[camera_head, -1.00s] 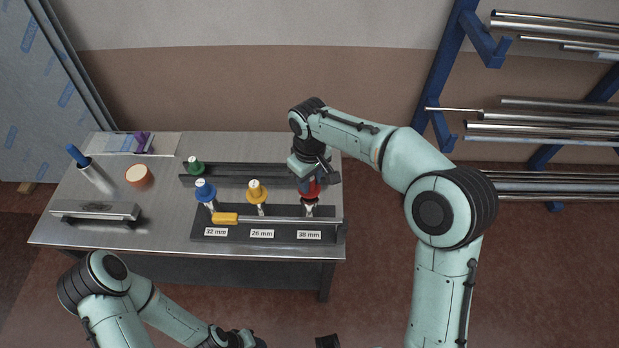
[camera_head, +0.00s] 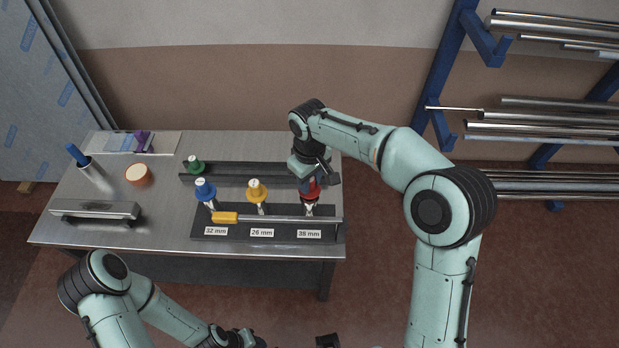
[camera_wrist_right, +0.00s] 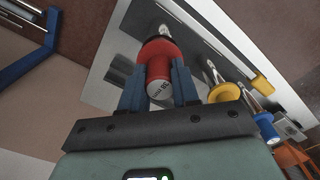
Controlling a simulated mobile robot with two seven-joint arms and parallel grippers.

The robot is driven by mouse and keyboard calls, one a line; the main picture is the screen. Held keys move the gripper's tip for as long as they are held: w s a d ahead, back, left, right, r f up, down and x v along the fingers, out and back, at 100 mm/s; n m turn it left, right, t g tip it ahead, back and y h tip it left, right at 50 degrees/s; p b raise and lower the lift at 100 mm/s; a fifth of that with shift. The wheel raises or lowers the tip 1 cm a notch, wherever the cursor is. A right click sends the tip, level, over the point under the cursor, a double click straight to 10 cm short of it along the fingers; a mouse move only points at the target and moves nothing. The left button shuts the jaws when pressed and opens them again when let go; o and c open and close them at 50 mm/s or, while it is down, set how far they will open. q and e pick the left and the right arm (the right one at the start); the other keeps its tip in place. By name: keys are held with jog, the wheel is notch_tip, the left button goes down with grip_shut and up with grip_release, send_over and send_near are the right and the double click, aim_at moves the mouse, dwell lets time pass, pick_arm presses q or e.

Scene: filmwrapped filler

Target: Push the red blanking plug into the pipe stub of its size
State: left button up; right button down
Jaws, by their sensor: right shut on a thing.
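The red blanking plug (camera_head: 309,190) is at the mouth of the pipe stub (camera_head: 310,209) above the 38 mm label (camera_head: 309,235). My right gripper (camera_head: 310,182) is shut on the plug from above. In the right wrist view the red plug (camera_wrist_right: 158,62) sits between the two blue-grey fingers (camera_wrist_right: 156,88), with print on its end face. The stub (camera_wrist_right: 163,31) shows beyond it; how deep the plug sits is hard to tell. My left gripper (camera_head: 243,340) is low at the picture's bottom edge, and its fingers cannot be made out.
A blue plug (camera_head: 204,190) and a yellow plug (camera_head: 257,191) stand on the 32 mm and 26 mm stubs. A green plug (camera_head: 195,165) sits on the back rail. A tape roll (camera_head: 138,175) is at left.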

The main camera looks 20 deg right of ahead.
pick_arm(q)
jog(key=shift+s+f+b, duration=0.35)
jog(key=shift+f+b, duration=0.2)
jog(key=shift+f, duration=0.15)
pick_arm(e)
jog(key=shift+f, duration=1.4)
jog(key=shift+c, duration=1.4)
grip_release()
pick_arm(q)
jog(key=shift+r, duration=0.1)
pick_arm(e)
jog(key=shift+r, duration=0.15)
jog(key=shift+r+p, duration=1.4)
jog(key=shift+r, duration=0.8)
jog(key=shift+r+p, duration=0.9)
jog(key=shift+r, duration=0.9)
pick_arm(q)
jog(key=w+r, duration=0.4)
jog(key=r, duration=0.1)
jog(key=shift+r, duration=0.35)
pick_arm(e)
jog(key=shift+f, duration=0.1)
